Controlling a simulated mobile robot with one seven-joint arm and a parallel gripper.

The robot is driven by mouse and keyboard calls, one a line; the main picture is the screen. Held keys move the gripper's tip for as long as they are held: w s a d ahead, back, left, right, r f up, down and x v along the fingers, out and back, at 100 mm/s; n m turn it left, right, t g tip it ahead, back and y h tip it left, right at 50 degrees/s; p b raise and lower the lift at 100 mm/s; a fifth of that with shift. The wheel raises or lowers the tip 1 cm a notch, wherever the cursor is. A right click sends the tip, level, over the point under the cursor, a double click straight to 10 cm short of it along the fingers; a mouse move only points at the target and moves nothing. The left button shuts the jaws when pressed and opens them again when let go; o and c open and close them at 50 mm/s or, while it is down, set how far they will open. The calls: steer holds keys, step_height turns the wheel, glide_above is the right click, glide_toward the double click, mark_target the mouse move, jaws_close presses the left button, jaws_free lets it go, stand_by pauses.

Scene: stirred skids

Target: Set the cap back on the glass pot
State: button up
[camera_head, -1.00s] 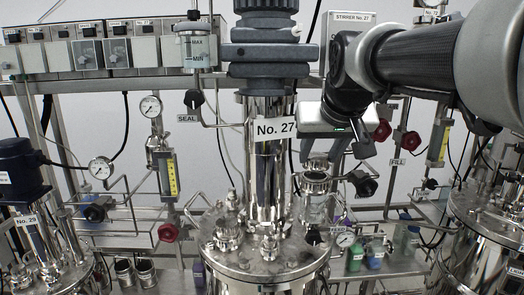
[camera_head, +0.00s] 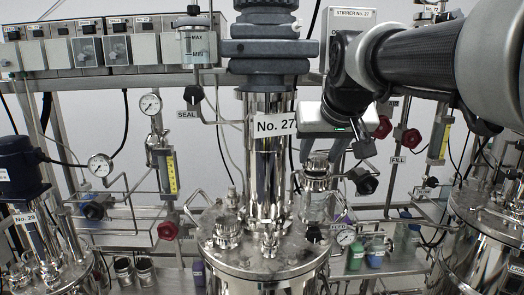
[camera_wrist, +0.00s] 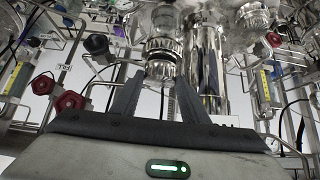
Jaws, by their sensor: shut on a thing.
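The glass pot (camera_head: 316,205) stands on the vessel lid, right of the No. 27 column, with a metal neck ring round its top. My gripper (camera_head: 322,155) points down over it, its fingers shut on the metal cap (camera_head: 317,164). The cap is upright and in line with the pot's mouth, right at the neck. I cannot tell whether it is fully seated. In the wrist view, which is upside down, the cap (camera_wrist: 160,69) sits between my two fingers (camera_wrist: 158,95), with the pot's neck ring and glass (camera_wrist: 163,42) just beyond it.
The tall No. 27 column (camera_head: 267,165) stands close left of the pot. A dark knob (camera_head: 367,186) is close on the right. A FEED tag and gauge (camera_head: 346,237) are low beside it. Metal pipes and a lifting handle (camera_head: 195,207) rise around the vessel lid.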

steer(key=shift+f+b, duration=0.6)
steer(key=shift+f, duration=0.05)
stand_by(0.8)
steer(key=o, duration=1.2)
steer(key=shift+s+r, duration=0.1)
steer(key=v, duration=1.7)
steer(key=shift+s+r, duration=0.1)
steer(key=s+f+g+p, duration=0.1)
steer(key=s+f, duration=0.2)
steer(key=f, duration=0.5)
steer(key=s+f+g+p, duration=0.1)
steer(key=s+f, duration=0.3)
steer(key=f, duration=0.5)
steer(key=s+f+g+p, duration=0.1)
steer(key=s+f, duration=0.2)
steer(key=f, duration=0.5)
steer(key=shift+s+f, duration=0.35)
